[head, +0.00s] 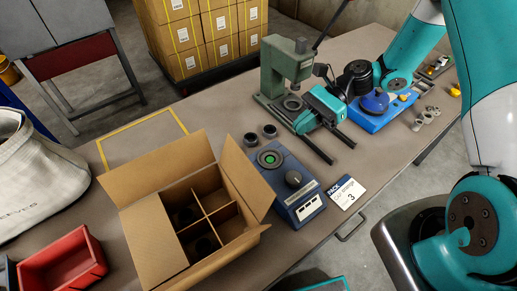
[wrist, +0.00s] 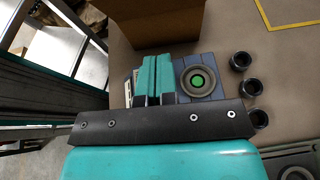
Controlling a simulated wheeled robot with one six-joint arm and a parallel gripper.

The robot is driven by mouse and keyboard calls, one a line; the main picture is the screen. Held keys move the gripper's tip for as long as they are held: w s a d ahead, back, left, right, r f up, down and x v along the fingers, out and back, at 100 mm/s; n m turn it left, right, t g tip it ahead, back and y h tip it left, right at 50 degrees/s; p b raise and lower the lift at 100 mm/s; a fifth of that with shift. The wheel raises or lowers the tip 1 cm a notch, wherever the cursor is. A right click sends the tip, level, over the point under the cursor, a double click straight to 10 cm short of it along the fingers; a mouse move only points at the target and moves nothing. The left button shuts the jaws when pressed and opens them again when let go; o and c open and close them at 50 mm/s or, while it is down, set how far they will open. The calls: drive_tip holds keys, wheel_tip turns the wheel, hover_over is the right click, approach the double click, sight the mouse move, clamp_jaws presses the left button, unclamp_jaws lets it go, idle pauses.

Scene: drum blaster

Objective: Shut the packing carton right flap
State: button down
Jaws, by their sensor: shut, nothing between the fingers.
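The packing carton (head: 147,222) stands open on the bench in the head view, with dividers inside. Its right flap (head: 246,178) stands up along the right side, open. The far flap (head: 158,167) is also raised. The left flap appears to lie inward, and the near flap (head: 215,263) sticks outward. My gripper shows in the wrist view (wrist: 154,65), its fingers together and empty. The fingers are in front of the button box (wrist: 202,80), with the carton (wrist: 165,28) beyond them. They look apart from the carton. In the head view my gripper is right of the flap, beside the press.
The blue button box (head: 290,180) stands close to the carton's right side. Small dark cups (head: 260,135) sit behind it. A green press (head: 283,75) stands further back. A card (head: 346,192) lies at the front edge. A red bin (head: 65,262) and a bag (head: 35,175) are left.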

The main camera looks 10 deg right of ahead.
drive_tip(key=p, duration=0.2)
approach(247, 162)
wheel_tip(247, 162, down, 4)
drive_tip(key=a, duration=0.2)
drive_tip(key=shift+s+a+r+p, duration=0.15)
drive_tip(key=shift+s+a+p, duration=0.15)
drive_tip(key=shift+a+p, duration=0.25)
drive_tip(key=shift+s+a+r+p, duration=0.1)
drive_tip(key=shift+s+a+p, duration=0.2)
drive_tip(key=shift+a, duration=0.3)
drive_tip(key=shift+s+a+r+p, duration=0.1)
drive_tip(key=shift+s+a+p, duration=0.05)
drive_tip(key=shift+a, duration=0.25)
drive_tip(key=shift+s+a+r+p, duration=0.1)
drive_tip(key=shift+a+p, duration=0.05)
drive_tip(key=shift+a, duration=0.2)
